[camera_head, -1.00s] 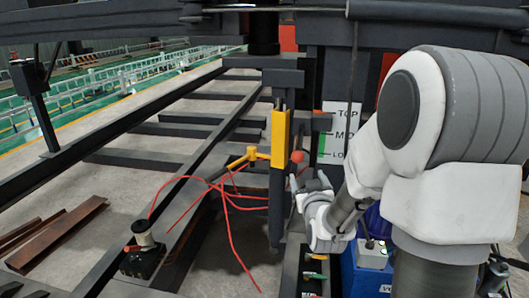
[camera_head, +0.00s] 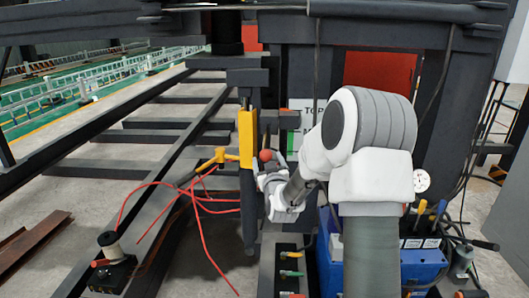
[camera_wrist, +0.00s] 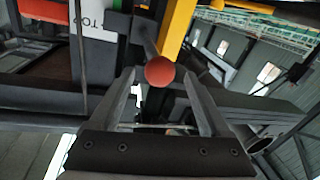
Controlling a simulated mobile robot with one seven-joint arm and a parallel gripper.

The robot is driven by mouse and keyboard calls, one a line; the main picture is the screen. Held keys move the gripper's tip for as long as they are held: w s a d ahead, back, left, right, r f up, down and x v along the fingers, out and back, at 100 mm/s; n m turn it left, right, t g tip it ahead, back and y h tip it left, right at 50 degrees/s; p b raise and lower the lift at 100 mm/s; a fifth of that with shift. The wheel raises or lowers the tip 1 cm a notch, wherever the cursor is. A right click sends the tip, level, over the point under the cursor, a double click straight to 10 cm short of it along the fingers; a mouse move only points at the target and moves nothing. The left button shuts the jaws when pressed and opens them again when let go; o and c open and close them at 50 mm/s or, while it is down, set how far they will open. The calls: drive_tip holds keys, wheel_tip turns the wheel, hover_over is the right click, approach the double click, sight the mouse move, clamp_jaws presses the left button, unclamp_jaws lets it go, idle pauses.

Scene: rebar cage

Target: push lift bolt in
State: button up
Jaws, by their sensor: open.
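A red ball knob (camera_head: 265,155) sticks out on a dark lever beside the yellow sleeve (camera_head: 247,138) of a dark upright post. I cannot tell which of these is the lift bolt. My gripper (camera_head: 264,178) is just below the red knob in the head view, partly hidden by my wrist. In the wrist view my gripper (camera_wrist: 159,74) is open, with the red knob (camera_wrist: 160,70) between and beyond the fingertips. Contact is not clear.
A white label (camera_head: 305,118) is behind the post. Dark rails cross the floor.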

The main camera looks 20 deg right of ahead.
drive_tip(key=w, duration=0.3)
drive_tip(key=w+d, duration=0.1)
drive_tip(key=w, duration=0.2)
drive_tip(key=shift+w+d, duration=0.15)
drive_tip(key=shift+w, duration=0.1)
clamp_jaws()
idle(0.3)
